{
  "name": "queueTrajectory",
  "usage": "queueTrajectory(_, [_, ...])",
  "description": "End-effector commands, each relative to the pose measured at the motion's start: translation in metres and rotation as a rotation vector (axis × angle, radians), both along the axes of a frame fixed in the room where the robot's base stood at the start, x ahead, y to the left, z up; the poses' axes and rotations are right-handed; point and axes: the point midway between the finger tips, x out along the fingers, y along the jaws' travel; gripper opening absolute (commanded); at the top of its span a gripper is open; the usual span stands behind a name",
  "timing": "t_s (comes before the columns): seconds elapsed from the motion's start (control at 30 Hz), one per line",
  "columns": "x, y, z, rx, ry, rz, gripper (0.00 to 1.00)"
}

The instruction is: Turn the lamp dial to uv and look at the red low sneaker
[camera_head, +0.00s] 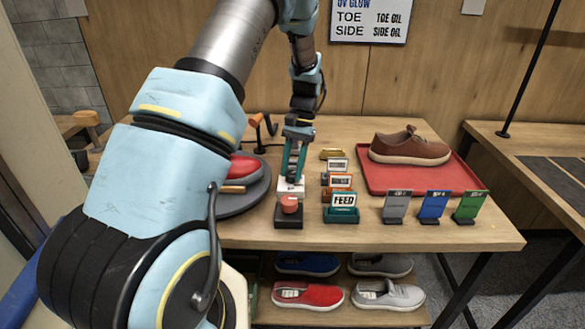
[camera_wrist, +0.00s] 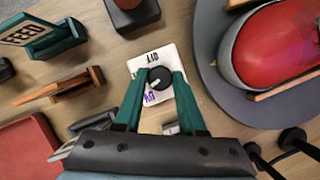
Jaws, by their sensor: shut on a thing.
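My gripper (camera_head: 292,176) reaches down to a white dial plate near the table's front edge. In the wrist view its two teal fingers (camera_wrist: 159,76) are shut on a round black dial (camera_wrist: 160,78). The white plate (camera_wrist: 140,66) has dark print on one side and purple "UV" print on the finger side. A small pale mark shows on the dial; its exact setting is hard to read. A red shoe (camera_head: 246,166) rests on a grey round stand left of my gripper, partly hidden by my arm. It also shows in the wrist view (camera_wrist: 276,48).
A red tray (camera_head: 378,181) holds a brown sneaker (camera_head: 410,148). A red-topped block (camera_head: 289,209), a "FEED" sign (camera_head: 343,203) and several label stands are close to my gripper. Colored cards (camera_head: 433,206) stand along the front. Another red sneaker (camera_head: 308,296) is on the lower shelf.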

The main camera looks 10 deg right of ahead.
Motion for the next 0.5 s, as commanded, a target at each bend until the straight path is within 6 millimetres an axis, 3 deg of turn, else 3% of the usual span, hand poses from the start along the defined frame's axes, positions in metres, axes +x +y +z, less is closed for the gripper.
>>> queueTrajectory(0.5, [0.0007,0.0009,0.0000,-0.001,-0.001,0.195,0.00])
